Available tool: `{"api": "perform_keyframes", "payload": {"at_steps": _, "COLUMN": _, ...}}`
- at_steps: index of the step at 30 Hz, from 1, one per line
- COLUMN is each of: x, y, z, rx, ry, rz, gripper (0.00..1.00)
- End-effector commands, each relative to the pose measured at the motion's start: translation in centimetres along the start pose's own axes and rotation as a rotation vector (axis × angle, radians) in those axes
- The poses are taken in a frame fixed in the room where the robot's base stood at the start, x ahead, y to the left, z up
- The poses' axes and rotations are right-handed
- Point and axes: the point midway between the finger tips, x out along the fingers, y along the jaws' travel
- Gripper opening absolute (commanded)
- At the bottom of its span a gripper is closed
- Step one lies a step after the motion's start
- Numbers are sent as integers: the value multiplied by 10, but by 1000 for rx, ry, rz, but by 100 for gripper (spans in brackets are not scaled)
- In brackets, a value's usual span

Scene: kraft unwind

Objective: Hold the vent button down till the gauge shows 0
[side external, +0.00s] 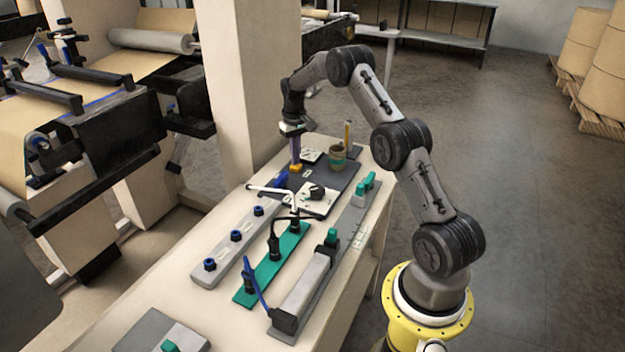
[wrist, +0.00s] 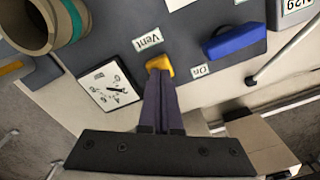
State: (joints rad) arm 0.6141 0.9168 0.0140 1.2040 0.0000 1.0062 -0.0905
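The yellow vent button (wrist: 160,64) sits on the dark panel beside a "Vent" label (wrist: 147,40); it also shows in the side view (side external: 296,169). My gripper (wrist: 160,76) points down at it, fingers together with nothing between them. The fingertips overlap the button's near edge and appear to meet it; I cannot tell how far it is pressed. In the side view my gripper (side external: 296,163) stands right over the button. The gauge (wrist: 108,88) is a white square dial with a dark needle, left of my fingers in the wrist view. Its reading is too small to tell.
A blue lever (wrist: 234,41) with an "On" label (wrist: 200,71) lies right of the button. A round cup (wrist: 38,22) with a green band stands at the upper left. Rails with blue knobs (side external: 236,236) and green fittings (side external: 272,262) fill the bench's front.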

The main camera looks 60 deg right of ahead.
Motion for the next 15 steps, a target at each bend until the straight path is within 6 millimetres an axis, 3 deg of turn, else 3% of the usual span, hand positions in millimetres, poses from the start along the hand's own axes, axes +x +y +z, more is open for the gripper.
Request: {"api": "perform_keyframes", "payload": {"at_steps": 15, "x": 10, "y": 0, "z": 0, "rx": 0, "ry": -1, "rz": 0, "gripper": 0}}
